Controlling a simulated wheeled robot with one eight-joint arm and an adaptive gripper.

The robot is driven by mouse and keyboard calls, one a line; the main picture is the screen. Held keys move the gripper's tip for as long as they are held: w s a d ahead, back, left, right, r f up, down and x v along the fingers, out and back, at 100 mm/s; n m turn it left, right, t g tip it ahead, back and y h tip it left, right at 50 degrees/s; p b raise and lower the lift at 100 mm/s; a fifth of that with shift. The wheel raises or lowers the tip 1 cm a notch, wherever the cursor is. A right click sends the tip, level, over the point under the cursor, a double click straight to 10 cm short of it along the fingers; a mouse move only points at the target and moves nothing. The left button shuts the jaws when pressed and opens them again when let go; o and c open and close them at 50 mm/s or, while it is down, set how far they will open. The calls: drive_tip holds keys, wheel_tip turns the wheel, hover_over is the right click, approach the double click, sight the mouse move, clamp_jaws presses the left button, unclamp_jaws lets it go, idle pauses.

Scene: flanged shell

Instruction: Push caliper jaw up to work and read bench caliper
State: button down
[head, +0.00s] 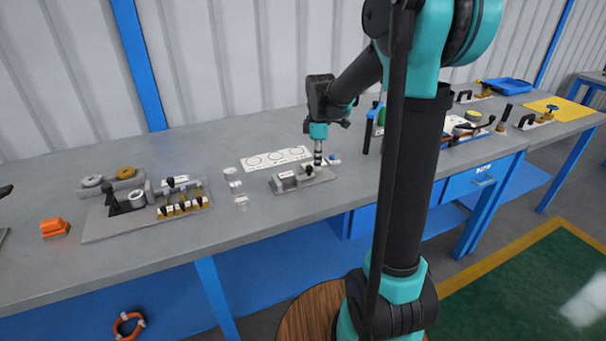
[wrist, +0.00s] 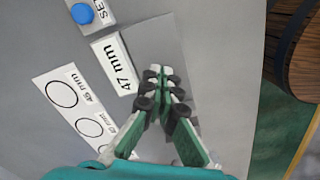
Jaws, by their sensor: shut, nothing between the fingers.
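The bench caliper (head: 287,183) is a small grey base with upright blocks and a dark knob, near the front of the bench in the head view. My gripper (head: 318,163) points down over its right end. In the wrist view my gripper (wrist: 160,74) has its fingertips together with nothing between them. The fingers hide much of what lies below, so I cannot tell whether they touch the caliper jaw. A white plate reading "47 mm" (wrist: 118,66) lies left of the fingertips. A blue button (wrist: 82,13) beside the letters "SE" is at the upper left.
A white card with circles (head: 277,158) lies behind the caliper; it also shows in the wrist view (wrist: 75,105). Clear cylinders (head: 233,181) stand left of the caliper. A fixture board with yellow parts (head: 130,222) is farther left. A green-and-blue item (head: 374,120) stands to the right.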

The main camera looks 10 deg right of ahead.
drive_tip(key=shift+r, duration=2.85)
